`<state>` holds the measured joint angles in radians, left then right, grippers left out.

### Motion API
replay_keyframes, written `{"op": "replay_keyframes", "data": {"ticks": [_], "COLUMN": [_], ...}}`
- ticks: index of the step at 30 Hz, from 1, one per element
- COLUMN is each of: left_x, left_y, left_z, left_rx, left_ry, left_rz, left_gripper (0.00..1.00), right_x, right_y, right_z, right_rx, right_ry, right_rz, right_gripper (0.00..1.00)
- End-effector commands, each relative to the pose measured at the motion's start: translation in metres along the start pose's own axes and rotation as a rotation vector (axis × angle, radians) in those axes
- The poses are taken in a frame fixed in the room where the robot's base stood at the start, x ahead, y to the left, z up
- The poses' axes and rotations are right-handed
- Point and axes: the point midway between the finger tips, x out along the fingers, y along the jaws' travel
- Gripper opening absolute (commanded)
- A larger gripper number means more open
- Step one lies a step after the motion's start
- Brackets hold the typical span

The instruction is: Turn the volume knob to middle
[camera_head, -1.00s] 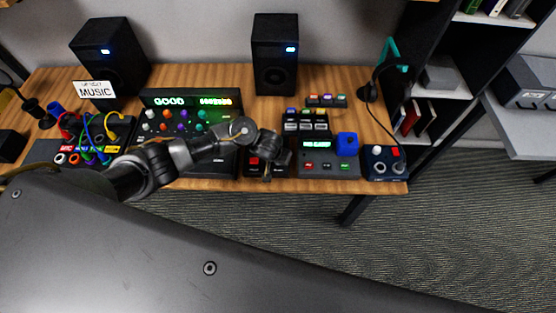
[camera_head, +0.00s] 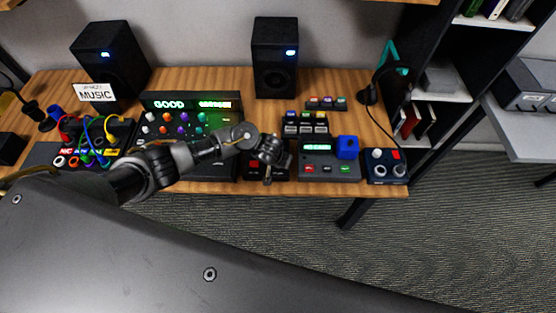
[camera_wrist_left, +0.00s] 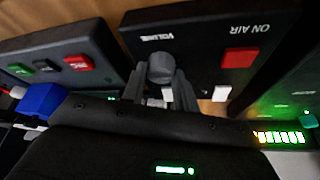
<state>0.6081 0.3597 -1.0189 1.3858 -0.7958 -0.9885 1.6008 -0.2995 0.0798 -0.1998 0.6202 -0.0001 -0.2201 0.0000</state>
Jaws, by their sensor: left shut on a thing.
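The volume knob (camera_wrist_left: 160,66) is a round grey knob beside the "VOLUME" label on a dark box with a red "ON AIR" button (camera_wrist_left: 239,58). In the head view my left gripper (camera_head: 268,175) is over the front of that box (camera_head: 253,172), hiding the knob. In the left wrist view the two fingers of my left gripper (camera_wrist_left: 160,80) are on either side of the knob, shut on it. The knob's pointer mark is not clear, so I cannot tell its setting. My right gripper is not in view.
A mixer panel reading "GOOD" (camera_head: 169,105) stands left of the box. A console with a blue block (camera_head: 347,148) and a two-knob box (camera_head: 385,167) are to the right. Two speakers (camera_head: 275,60) stand behind. The box is close to the desk's front edge.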

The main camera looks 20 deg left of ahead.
Motion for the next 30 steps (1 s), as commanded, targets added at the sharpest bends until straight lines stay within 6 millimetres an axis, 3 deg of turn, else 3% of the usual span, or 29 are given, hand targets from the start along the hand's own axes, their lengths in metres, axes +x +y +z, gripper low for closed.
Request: {"op": "replay_keyframes", "data": {"ticks": [11,30], "left_x": [-0.001,0.002], "left_y": [-0.002,-0.005], "left_z": [0.001,-0.002], "left_rx": [0.168,0.727], "left_ry": [-0.003,-0.001], "left_rz": [0.070,0.301], "left_gripper": [0.07,0.07], "right_x": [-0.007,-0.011], "right_y": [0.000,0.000], "right_z": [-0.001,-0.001], "right_rx": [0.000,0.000], "right_ry": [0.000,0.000], "right_rz": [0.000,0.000], "right_gripper": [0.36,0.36]}}
